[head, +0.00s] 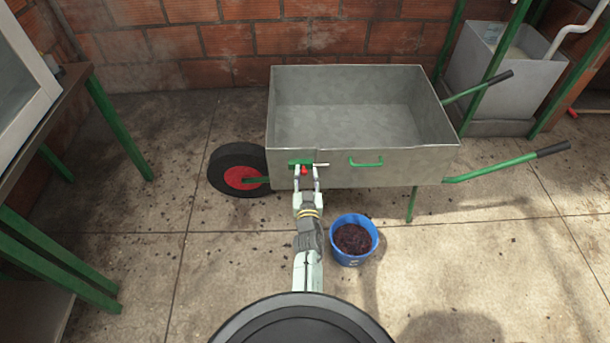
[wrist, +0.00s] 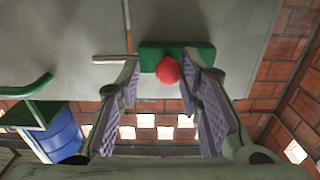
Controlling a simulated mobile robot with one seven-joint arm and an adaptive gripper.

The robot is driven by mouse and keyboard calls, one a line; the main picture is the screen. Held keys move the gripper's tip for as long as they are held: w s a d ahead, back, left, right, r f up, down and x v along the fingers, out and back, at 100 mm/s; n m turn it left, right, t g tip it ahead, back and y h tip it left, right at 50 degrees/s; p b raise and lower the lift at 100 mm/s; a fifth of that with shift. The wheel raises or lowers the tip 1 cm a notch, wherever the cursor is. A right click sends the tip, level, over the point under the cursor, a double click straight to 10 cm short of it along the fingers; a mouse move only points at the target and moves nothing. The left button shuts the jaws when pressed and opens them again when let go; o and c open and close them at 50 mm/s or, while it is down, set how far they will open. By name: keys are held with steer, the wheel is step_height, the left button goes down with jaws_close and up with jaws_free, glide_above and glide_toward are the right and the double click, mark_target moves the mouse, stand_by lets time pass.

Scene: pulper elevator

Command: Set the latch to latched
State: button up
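The latch (head: 296,163) is a green plate on the near side wall of a grey metal wheelbarrow tub (head: 400,172). A red knob (head: 304,171) sits on it and a pale metal bolt (head: 322,165) sticks out to its right. In the wrist view the green plate (wrist: 196,54), the red knob (wrist: 168,70) and the bolt (wrist: 112,59) show up close, with the bolt at the left. My gripper (head: 306,174) is open, with its fingertips near the knob. In the wrist view the knob lies between the finger ends, closer to the right finger; contact cannot be told.
A green handle (head: 366,163) is on the same wall, right of the latch. A blue bucket of dark soil (head: 335,255) stands on the floor right of my arm. The barrow's wheel (head: 221,167) is at the left. A green-legged table (head: 45,120) stands farther left.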

steer(key=shift+o, duration=0.4)
steer(key=shift+s+a, duration=0.1)
steer(key=shift+s+f, duration=0.1)
steer(key=shift+s, duration=0.15)
steer(key=s, duration=0.7)
steer(key=shift+w, duration=0.1)
